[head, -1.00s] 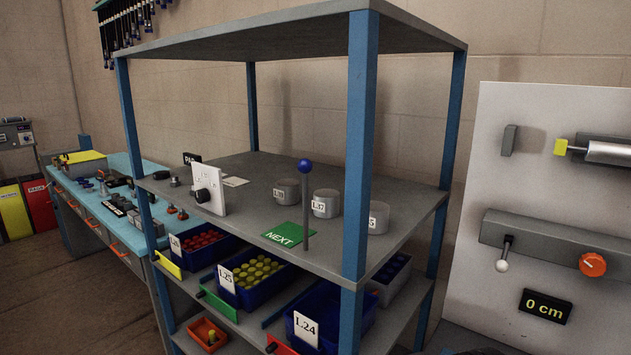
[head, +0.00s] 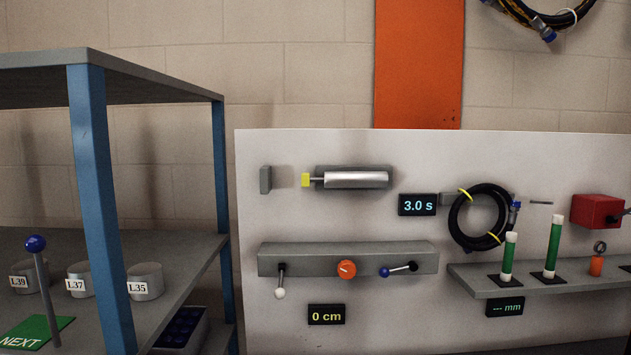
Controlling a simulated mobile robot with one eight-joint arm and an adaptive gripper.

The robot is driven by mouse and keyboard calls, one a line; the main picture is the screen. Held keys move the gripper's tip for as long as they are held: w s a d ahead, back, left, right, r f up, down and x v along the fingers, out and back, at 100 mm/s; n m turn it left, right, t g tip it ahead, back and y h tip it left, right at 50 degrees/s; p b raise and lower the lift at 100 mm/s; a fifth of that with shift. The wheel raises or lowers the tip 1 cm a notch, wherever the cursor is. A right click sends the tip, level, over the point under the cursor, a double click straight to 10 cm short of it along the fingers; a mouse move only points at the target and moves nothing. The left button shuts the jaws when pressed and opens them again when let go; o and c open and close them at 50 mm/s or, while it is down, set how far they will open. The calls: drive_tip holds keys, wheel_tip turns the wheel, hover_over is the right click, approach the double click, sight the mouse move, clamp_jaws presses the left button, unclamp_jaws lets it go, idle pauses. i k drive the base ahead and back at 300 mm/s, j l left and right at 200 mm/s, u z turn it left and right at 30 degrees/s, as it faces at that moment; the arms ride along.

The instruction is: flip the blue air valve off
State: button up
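The blue air valve is a small lever with a blue ball knob (head: 384,272) on the grey manifold bar (head: 300,262) of the white panel. Its dark handle lies nearly level, with the knob at the left end and the pivot at the right. On the same bar, a white-knobbed lever (head: 280,292) hangs down at the left and an orange dial (head: 346,269) sits between the two levers. My gripper does not show in the head view.
The shelf unit (head: 95,200) with blue posts stands at the left, carrying cups and a blue-topped rod (head: 37,245). A small ledge (head: 540,288) with green cylinders juts out at the right. A cylinder (head: 355,179) and a coiled hose (head: 482,217) are mounted above.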

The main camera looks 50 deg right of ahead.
sight(384, 272)
drive_tip(key=z, duration=1.95)
